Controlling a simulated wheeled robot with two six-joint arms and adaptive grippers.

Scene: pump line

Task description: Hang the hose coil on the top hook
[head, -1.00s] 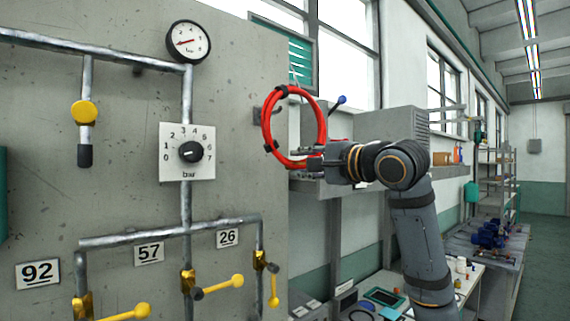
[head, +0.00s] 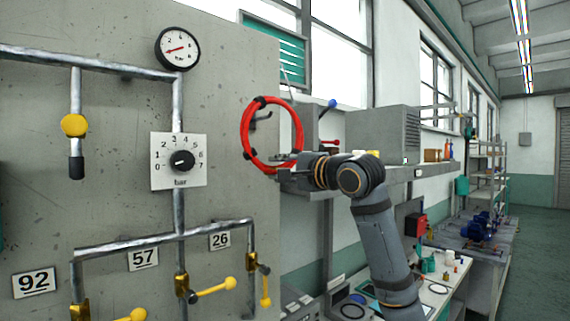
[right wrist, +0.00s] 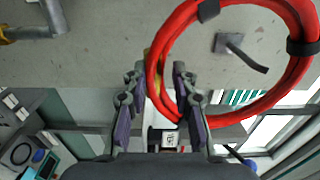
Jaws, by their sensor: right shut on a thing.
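The red hose coil (head: 299,128) with black ties hangs upright from my right gripper (head: 283,164), which is shut on its lower rim. In the right wrist view, the coil (right wrist: 183,30) passes between the fingers of the gripper (right wrist: 160,76). A dark hook (head: 264,117) on the grey panel's right edge shows through the coil's opening. The hook (right wrist: 240,52) also shows inside the ring in the right wrist view, its prong apart from the hose in the picture. I cannot tell whether its tip reaches through the ring. My left gripper is not in view.
The grey panel (head: 110,120) carries pipes, a gauge (head: 177,48), a dial (head: 179,160) and yellow-handled valves (head: 213,287). A grey cabinet (head: 385,132) stands behind my right arm. A workbench (head: 445,290) with small items runs along the right wall.

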